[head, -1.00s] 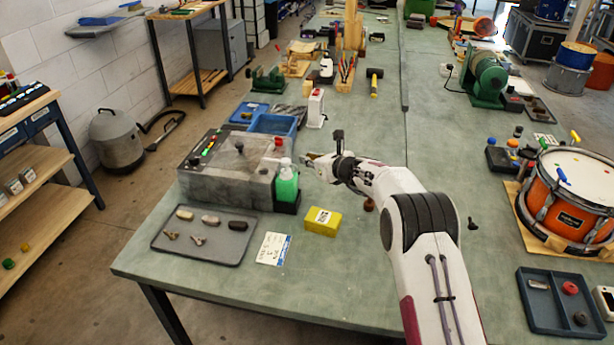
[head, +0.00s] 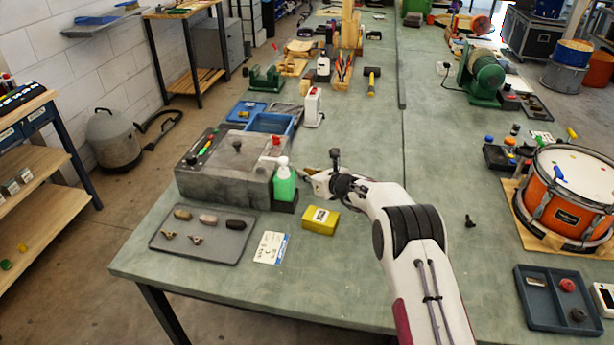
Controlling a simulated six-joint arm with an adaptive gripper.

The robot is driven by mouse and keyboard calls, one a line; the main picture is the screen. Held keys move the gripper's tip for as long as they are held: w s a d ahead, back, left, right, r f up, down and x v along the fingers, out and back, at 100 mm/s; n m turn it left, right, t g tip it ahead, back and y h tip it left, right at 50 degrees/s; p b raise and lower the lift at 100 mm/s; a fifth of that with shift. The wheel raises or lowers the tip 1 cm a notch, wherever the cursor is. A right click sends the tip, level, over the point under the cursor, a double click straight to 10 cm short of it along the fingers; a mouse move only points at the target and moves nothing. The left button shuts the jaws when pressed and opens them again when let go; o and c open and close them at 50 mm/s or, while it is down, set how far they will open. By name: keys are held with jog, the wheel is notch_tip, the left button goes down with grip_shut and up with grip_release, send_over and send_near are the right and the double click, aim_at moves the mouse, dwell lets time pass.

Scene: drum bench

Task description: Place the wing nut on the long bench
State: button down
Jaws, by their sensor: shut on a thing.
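My gripper (head: 309,175) is just right of the green bottle (head: 285,181), above the long bench (head: 345,262). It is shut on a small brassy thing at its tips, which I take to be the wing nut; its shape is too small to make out. A small dark piece (head: 470,221) stands alone on the bench, right of my arm.
The grey machine box (head: 222,182) and the bottle stand left of my gripper. A yellow box (head: 320,221) and a paper card (head: 271,248) lie in front. An orange drum (head: 567,205) is at right.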

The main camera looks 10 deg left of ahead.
jog(key=shift+f, duration=0.45)
jog(key=shift+f, duration=0.15)
jog(key=c, duration=2)
grip_release()
jog(key=shift+r, duration=0.2)
jog(key=shift+d, duration=0.1)
jog(key=shift+v, duration=5.9)
jog(key=shift+s, duration=0.15)
